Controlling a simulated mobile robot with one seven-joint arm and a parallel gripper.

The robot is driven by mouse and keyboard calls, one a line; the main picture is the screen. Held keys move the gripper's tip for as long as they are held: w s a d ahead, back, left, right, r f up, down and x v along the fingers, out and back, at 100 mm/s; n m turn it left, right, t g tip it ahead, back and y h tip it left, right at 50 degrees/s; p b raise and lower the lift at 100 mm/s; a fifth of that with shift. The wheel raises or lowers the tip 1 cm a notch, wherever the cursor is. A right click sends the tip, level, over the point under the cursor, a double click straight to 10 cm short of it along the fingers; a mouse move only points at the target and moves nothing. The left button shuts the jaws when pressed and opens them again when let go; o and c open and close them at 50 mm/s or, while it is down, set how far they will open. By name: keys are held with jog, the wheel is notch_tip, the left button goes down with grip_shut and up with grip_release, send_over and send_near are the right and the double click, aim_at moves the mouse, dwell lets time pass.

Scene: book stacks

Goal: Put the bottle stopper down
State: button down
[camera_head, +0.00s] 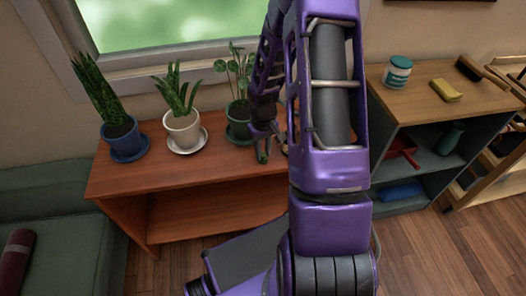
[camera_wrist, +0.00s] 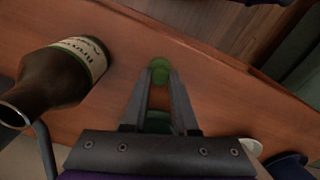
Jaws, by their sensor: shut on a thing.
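My gripper (camera_wrist: 159,82) is shut on a small green bottle stopper (camera_wrist: 159,70), held at the fingertips in the wrist view. In the head view my gripper (camera_head: 263,153) is over the front part of the reddish-brown wooden shelf top (camera_head: 190,170), in front of the green plant pot. Whether the stopper touches the wood, I cannot tell. A dark bottle (camera_wrist: 55,82) with a cream label is left of the fingers in the wrist view. In the head view my arm hides most of that area.
Potted plants in a blue pot (camera_head: 122,138), a white pot (camera_head: 183,130) and a green pot (camera_head: 238,122) line the back of the shelf top. A teal-labelled jar (camera_head: 397,72) and yellow sponge (camera_head: 445,91) are on the right-hand shelf. The shelf top's front left is clear.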

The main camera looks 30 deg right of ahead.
aim_at(263, 154)
jog(key=shift+f, duration=0.2)
jog(key=c, duration=0.7)
grip_release()
jog(key=shift+r, duration=0.1)
notch_tip(263, 154, up, 12)
jog(key=shift+r+p, duration=0.2)
jog(key=shift+p, duration=1.05)
